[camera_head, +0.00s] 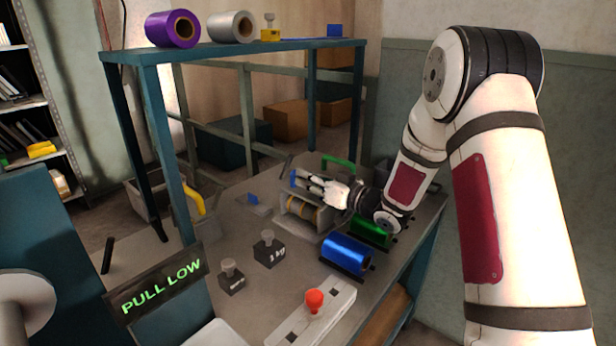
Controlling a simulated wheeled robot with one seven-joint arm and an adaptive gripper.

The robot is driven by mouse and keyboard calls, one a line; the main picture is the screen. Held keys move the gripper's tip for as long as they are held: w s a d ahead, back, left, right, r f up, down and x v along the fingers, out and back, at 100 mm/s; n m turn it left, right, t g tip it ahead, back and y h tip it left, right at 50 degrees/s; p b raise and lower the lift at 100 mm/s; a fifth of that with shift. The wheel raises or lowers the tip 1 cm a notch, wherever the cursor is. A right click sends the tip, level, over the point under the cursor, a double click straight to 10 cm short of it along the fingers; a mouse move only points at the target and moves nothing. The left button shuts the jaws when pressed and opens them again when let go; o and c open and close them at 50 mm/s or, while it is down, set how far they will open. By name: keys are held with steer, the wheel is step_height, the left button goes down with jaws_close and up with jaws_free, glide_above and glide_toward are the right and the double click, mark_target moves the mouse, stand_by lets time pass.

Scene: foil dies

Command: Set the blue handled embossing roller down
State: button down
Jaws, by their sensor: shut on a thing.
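My gripper (309,181) reaches leftward over the bench, above a grey metal frame with yellow rolls inside (302,208). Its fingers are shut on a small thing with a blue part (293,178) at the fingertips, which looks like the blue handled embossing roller. Its roller end is too small and too hidden by the fingers to make out. I cannot tell whether it touches the frame below.
The grey bench (290,290) carries a blue roll (346,252), a green roll (371,232), a 1 kg weight (268,249), a smaller weight (231,277) and a red-knobbed block (314,302). A small blue-topped piece (254,199) lies left. A teal shelf (250,53) stands above.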

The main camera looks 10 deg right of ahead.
steer(key=c, duration=1.6)
jaws_free()
steer(key=shift+r, duration=0.1)
